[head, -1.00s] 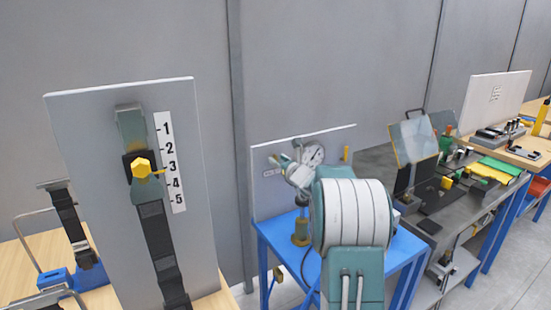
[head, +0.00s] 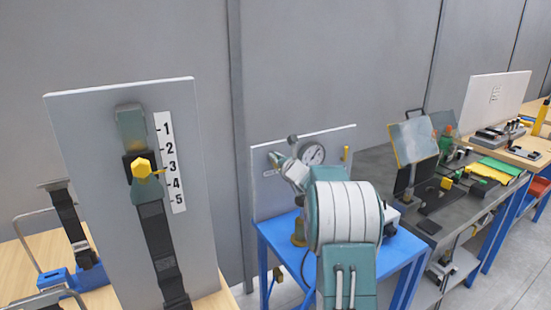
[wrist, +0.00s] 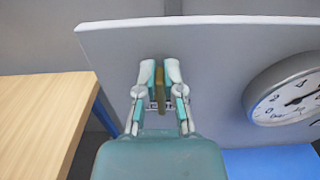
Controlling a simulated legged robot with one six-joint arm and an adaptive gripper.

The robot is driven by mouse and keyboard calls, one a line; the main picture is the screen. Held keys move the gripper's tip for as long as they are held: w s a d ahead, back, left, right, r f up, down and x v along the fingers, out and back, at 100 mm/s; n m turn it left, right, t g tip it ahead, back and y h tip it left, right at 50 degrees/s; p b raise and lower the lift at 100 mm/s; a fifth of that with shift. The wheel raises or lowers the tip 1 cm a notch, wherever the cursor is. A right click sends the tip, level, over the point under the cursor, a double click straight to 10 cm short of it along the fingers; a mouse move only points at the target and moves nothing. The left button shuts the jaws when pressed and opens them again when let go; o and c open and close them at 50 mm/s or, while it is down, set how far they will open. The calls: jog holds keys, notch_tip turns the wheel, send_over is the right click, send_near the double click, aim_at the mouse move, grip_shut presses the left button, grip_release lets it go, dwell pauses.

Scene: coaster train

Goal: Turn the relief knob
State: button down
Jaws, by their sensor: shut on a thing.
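The relief knob (wrist: 160,84) is a narrow, brass-coloured piece, upright in the wrist view, in front of a small label on a grey panel (wrist: 215,50). My gripper (wrist: 160,72) is shut on it, with one pale teal finger on each side. In the head view my gripper (head: 276,160) is at the left part of the panel (head: 335,142), left of the round gauge (head: 312,154). The knob is hidden by my gripper there. The gauge also shows at the right edge of the wrist view (wrist: 288,98), apart from my fingers.
The panel stands on a blue table (head: 400,250). A yellow handle (head: 346,153) is at its right. A grey board (head: 90,150) with a yellow knob (head: 141,168) and number scale stands at left. A cluttered workbench (head: 376,160) is at right.

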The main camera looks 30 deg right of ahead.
jog(key=shift+f, duration=0.1)
jog(key=shift+a+f+n, duration=0.15)
jog(key=shift+a+n, duration=0.05)
jog(key=shift+n, duration=1.25)
jog(key=shift+a+f+n, duration=0.15)
jog(key=shift+a+n, duration=0.05)
jog(key=shift+n, duration=1.2)
jog(key=shift+a+f+n, duration=0.15)
jog(key=shift+a+n, duration=0.05)
jog(key=shift+n, duration=1.25)
jog(key=shift+f, duration=0.1)
jog(key=c, duration=0.8)
grip_release()
jog(key=shift+a, duration=0.1)
jog(key=shift+o, duration=0.2)
jog(key=shift+r, duration=0.25)
jog(key=s, duration=1.2)
jog(key=shift+a, duration=0.3)
